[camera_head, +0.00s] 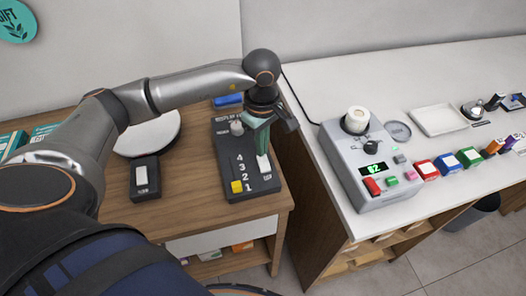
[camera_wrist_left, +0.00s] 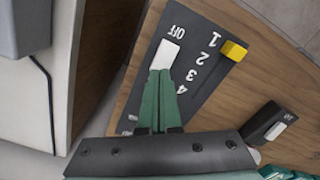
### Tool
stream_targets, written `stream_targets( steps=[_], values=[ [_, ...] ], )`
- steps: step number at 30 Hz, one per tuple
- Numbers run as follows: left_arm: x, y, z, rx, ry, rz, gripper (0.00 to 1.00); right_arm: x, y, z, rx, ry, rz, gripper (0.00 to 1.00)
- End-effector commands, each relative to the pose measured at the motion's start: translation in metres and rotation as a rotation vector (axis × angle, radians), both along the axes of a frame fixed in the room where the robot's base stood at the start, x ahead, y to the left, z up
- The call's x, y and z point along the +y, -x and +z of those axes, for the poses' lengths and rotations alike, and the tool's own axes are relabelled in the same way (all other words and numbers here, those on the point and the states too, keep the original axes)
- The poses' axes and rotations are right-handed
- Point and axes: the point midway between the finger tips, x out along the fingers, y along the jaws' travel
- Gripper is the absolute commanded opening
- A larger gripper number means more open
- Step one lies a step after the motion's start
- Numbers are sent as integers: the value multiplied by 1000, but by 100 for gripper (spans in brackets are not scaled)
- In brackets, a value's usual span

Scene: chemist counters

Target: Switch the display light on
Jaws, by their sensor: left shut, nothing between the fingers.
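A dark control panel (camera_head: 233,193) lies on the wooden counter, with a white switch (camera_head: 264,168), a yellow slider knob (camera_head: 237,187) by the number 1 on a 1–4 scale, and a grey knob (camera_head: 237,128). My left gripper (camera_head: 262,153) is shut and empty, its green fingers pointing down at the white switch. In the left wrist view the fingertips (camera_wrist_left: 161,74) are right at the white switch (camera_wrist_left: 165,55), beside the word OFF; I cannot tell whether they touch. The panel (camera_wrist_left: 205,60) is partly hidden by the fingers. My right gripper is not in view.
A separate black box with a white rocker (camera_head: 142,177) stands to the left, near a white plate (camera_head: 150,135). A grey device with a green display (camera_head: 373,168) stands on the white counter (camera_head: 460,70) to the right, beyond a gap. Several coloured boxes lie beside it.

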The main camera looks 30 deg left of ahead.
Motion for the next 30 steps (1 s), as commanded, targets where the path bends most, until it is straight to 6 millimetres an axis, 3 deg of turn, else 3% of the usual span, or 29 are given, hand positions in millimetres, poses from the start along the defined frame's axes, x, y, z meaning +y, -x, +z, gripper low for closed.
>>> stream_targets(
  steps=[30],
  values=[
    [0,0,-8,0,0,0,0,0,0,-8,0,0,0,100]
  ],
)
